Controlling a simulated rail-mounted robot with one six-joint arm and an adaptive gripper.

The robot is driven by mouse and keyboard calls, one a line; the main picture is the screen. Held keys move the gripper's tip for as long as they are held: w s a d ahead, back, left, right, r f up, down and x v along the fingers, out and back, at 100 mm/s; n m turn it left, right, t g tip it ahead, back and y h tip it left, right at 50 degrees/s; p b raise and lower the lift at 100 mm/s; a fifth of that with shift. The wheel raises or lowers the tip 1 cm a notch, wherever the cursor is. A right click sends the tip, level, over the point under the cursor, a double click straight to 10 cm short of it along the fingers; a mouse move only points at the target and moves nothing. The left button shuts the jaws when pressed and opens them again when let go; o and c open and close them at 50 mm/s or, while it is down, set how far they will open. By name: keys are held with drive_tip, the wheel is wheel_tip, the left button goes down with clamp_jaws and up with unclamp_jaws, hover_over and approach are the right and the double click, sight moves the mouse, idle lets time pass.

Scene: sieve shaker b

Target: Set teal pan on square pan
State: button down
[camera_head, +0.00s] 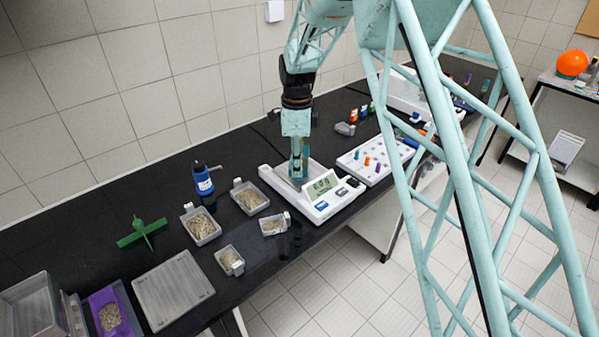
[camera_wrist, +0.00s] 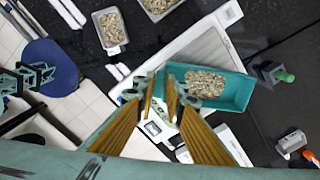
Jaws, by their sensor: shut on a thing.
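The teal pan (camera_wrist: 236,97) is a rectangular open tray with pale grains in it, seen in the wrist view. My gripper (camera_wrist: 161,92) is shut on its near end. In the head view my gripper (camera_head: 298,172) is low over the balance and largely hides the pan. The balance (camera_head: 325,203) is white with a display and buttons. Its flat, pale square pan (camera_wrist: 204,45) shows partly from under the teal pan in the wrist view. I cannot tell whether the teal pan touches it.
Several small grain trays (camera_head: 200,242) and a blue bottle (camera_head: 204,181) stand left of the balance. A white rack (camera_head: 379,173) with coloured pieces is close on its right. A green cross-shaped piece (camera_head: 142,233) and a flat grey slab (camera_head: 173,292) lie further left.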

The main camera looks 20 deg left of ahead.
drive_tip(key=shift+w, duration=0.5)
drive_tip(key=shift+w, duration=0.1)
drive_tip(key=shift+w, duration=0.2)
drive_tip(key=shift+w+f, duration=0.1)
drive_tip(key=shift+f, duration=1.7)
drive_tip(key=shift+f, duration=0.2)
drive_tip(key=c, duration=2.7)
unclamp_jaws()
drive_tip(key=shift+r, duration=0.15)
